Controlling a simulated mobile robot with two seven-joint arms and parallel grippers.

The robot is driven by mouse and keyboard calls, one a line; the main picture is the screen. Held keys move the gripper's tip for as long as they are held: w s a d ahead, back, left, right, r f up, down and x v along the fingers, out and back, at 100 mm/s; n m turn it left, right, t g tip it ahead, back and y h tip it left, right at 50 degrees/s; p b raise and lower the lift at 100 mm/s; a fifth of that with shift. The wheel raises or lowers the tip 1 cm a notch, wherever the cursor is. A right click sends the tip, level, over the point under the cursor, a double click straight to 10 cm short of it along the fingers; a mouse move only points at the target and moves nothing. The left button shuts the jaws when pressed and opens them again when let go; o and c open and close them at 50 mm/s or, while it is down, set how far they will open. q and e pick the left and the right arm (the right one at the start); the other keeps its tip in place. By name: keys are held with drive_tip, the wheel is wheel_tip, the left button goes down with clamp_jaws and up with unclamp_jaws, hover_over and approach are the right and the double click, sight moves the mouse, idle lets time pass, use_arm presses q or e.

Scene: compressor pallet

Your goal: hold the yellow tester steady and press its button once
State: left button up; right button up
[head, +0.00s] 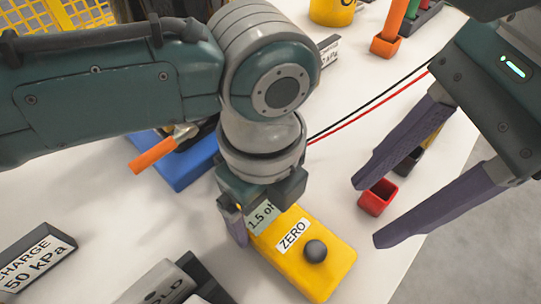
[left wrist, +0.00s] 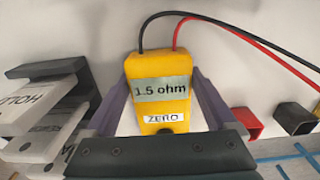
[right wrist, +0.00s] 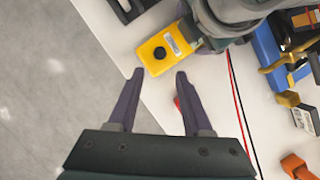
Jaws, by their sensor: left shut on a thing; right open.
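The yellow tester (head: 325,265) lies on the white table, with a "ZERO" label, a dark round button (head: 316,251) and a display reading "1.5 ohm". My left gripper (left wrist: 160,95) is shut on the tester, one finger on each side of it. In the head view my left arm hides the tester's far end. The tester and its button (right wrist: 160,53) also show in the right wrist view. My right gripper (head: 368,212) is open and empty, to the right of the tester and apart from it. Its fingers also show in the right wrist view (right wrist: 160,75).
A red socket (head: 378,198) and a dark socket (left wrist: 296,118) stand right of the tester, with black and red leads (head: 370,103) behind. A blue block (head: 185,165) and an orange-handled tool (head: 153,156) lie behind left. Label stands (head: 35,262) are at front left. The table edge is at right.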

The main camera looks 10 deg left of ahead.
use_arm(q)
drive_tip(key=c, duration=0.6)
use_arm(e)
clamp_jaws()
idle(1.3)
